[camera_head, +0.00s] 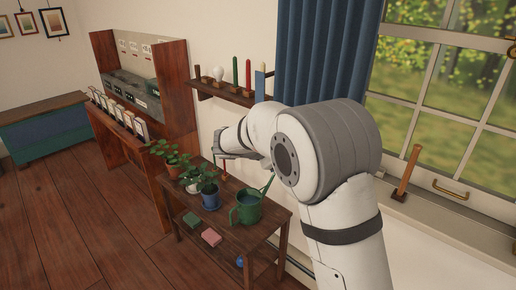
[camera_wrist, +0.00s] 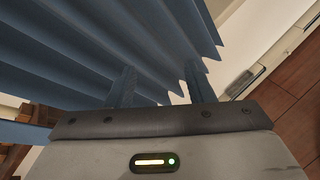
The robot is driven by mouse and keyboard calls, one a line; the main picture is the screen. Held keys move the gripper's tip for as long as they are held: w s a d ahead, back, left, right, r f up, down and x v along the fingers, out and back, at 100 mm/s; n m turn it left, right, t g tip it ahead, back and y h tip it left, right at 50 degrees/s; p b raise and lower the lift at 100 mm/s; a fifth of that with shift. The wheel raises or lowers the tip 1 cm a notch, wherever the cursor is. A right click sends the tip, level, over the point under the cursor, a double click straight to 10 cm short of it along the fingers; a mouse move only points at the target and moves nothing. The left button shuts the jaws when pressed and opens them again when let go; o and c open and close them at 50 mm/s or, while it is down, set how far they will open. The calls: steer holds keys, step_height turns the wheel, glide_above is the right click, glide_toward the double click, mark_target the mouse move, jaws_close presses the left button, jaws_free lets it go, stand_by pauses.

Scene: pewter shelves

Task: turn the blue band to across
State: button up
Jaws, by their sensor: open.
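An upright blue piece with a pale top (camera_head: 260,82) stands at the right end of the dark wooden wall shelf (camera_head: 228,95), beside the curtain. It is the likeliest blue band, but I cannot tell for sure. A flat blue strip (camera_wrist: 22,133) shows at the left edge of the wrist view, possibly the same piece. My gripper (camera_head: 219,145) is below the shelf, above the plant table, partly hidden by my arm. In the wrist view my gripper (camera_wrist: 158,85) is open and empty, its two fingers apart in front of blue curtain folds.
The blue curtain (camera_head: 330,50) hangs right of the shelf. A red stick (camera_head: 248,74), a green stick (camera_head: 235,72) and a white bulb (camera_head: 218,73) share the shelf. Below, potted plants and a green watering can (camera_head: 246,208) stand on a wooden table (camera_head: 265,222).

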steer(key=w+a+f+n+t+b, duration=0.1)
steer(key=w+a+f+n+t, duration=0.2)
steer(key=a, duration=0.5)
steer(key=w+a+f+n+t+b, duration=0.1)
steer(key=w+a+f+n+t, duration=0.2)
steer(key=a, duration=0.5)
steer(key=shift+n+t, duration=0.3)
steer(key=shift+n, duration=0.1)
steer(key=x, duration=0.8)
steer(key=shift+w+a+r, duration=0.15)
steer(key=shift+w+r, duration=0.2)
steer(key=shift+r, duration=0.05)
